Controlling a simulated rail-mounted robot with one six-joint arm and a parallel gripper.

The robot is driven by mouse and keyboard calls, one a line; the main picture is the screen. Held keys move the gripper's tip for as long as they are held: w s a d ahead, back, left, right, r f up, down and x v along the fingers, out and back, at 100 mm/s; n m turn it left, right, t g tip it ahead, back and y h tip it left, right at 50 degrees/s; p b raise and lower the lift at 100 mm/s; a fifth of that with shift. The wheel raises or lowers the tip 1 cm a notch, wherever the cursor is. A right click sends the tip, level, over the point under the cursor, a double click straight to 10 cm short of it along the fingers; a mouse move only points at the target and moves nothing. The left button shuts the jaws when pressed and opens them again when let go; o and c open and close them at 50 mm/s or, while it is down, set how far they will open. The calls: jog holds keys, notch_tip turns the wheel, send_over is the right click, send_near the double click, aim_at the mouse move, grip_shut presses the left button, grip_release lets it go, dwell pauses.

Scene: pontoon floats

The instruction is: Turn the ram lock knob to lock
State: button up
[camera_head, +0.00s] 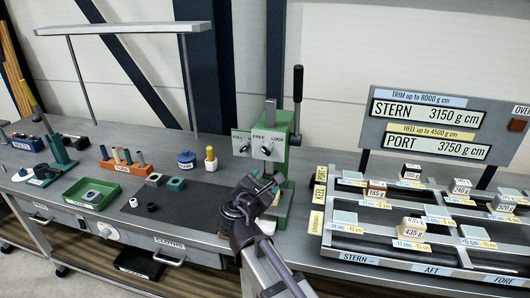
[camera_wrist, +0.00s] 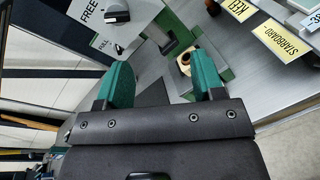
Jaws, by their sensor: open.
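The green press (camera_head: 281,165) stands on the bench at picture centre with a white labelled plate (camera_head: 258,139) reading FREE and LOCK. The ram lock knob (camera_head: 266,150) sits below these words; its pointer direction is too small to tell. Another knob (camera_head: 243,149) is on the plate's left. In the wrist view, a dark knob (camera_wrist: 117,15) shows near the word FREE at the upper left; I cannot tell which knob it is. My gripper (camera_head: 264,181) is open below and in front of the plate. Its green fingers (camera_wrist: 164,84) are apart, with nothing between them.
The press's lever (camera_head: 298,90) rises at its right. Left are an orange block of pegs (camera_head: 122,166), a blue container (camera_head: 187,161) and a green tray (camera_head: 90,194). Right is a float rack (camera_head: 345,258) with several weights, below a display board (camera_head: 440,125).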

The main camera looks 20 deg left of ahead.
aim_at(265, 152)
jog(key=w+a+r+n+y, duration=0.1)
jog(key=w+n, duration=0.1)
jog(key=w, duration=0.2)
jog(key=w+a+n+t, duration=0.1)
jog(key=w+n, duration=0.2)
jog(key=w+a+r+n+y, duration=0.1)
jog(key=w+a+n, duration=0.1)
jog(key=w+n, duration=0.1)
jog(key=shift+w+r+t+y, duration=0.15)
jog(key=shift+w+r, duration=0.05)
jog(key=shift+w, duration=0.25)
jog(key=shift+w+r+t+y, duration=0.15)
jog(key=shift+w, duration=0.25)
jog(key=shift+c, duration=0.3)
jog(key=c, duration=0.9)
jog(key=shift+o, duration=0.2)
